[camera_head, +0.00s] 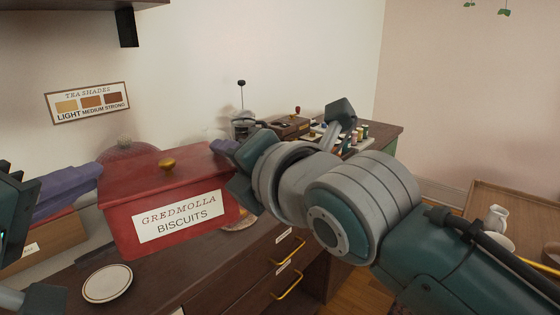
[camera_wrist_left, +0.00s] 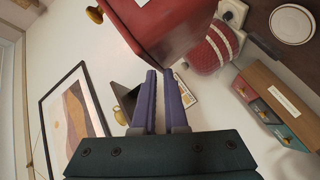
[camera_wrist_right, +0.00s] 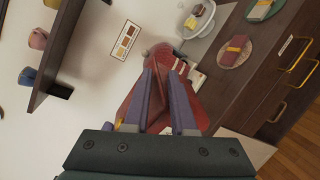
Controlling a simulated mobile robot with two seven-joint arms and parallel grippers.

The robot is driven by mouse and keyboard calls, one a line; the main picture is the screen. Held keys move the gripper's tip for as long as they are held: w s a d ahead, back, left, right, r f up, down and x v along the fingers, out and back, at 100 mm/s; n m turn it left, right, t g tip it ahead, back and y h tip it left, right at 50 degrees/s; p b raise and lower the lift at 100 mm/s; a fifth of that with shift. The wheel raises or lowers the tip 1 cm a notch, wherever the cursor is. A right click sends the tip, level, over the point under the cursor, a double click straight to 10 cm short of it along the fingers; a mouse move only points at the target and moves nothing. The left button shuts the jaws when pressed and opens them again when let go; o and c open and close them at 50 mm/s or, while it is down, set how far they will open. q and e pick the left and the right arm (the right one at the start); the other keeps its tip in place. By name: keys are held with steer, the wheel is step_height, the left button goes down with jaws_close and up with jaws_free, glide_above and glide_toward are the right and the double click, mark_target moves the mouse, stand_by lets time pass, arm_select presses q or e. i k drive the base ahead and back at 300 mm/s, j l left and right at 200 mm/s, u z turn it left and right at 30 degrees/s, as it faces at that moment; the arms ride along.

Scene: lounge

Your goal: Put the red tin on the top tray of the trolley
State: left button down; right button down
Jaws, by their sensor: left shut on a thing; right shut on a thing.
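The red tin (camera_head: 168,190) is a lidded box with a brass knob and a white "GREDMOLLA BISCUITS" label. It appears raised above the dark counter, roughly level. My left gripper (camera_head: 98,172) is shut on its left side, and my right gripper (camera_head: 225,147) is shut on its right side. The exact grip points are hidden. The tin also shows in the left wrist view (camera_wrist_left: 170,30) and in the right wrist view (camera_wrist_right: 197,108). The trolley's wooden top tray (camera_head: 485,200) is at the far right, partly behind my right arm.
A white saucer (camera_head: 107,283) lies on the counter in front of the tin. A tea-shade sign (camera_head: 88,103) hangs on the wall, with a shelf (camera_head: 60,5) above. Small spools (camera_head: 364,132) stand at the counter's far end. A white jug (camera_head: 495,218) stands on the trolley tray.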

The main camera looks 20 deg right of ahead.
mark_target(517, 205)
steer(key=i+l+z, duration=0.25)
steer(key=l+z, duration=0.15)
steer(key=l, duration=0.55)
steer(key=i+l+z, duration=0.45)
steer(key=l, duration=0.45)
steer(key=i+l+z, duration=0.4)
steer(key=l, duration=0.35)
steer(key=i+l+z, duration=0.45)
steer(key=i, duration=0.25)
steer(key=l, duration=0.1)
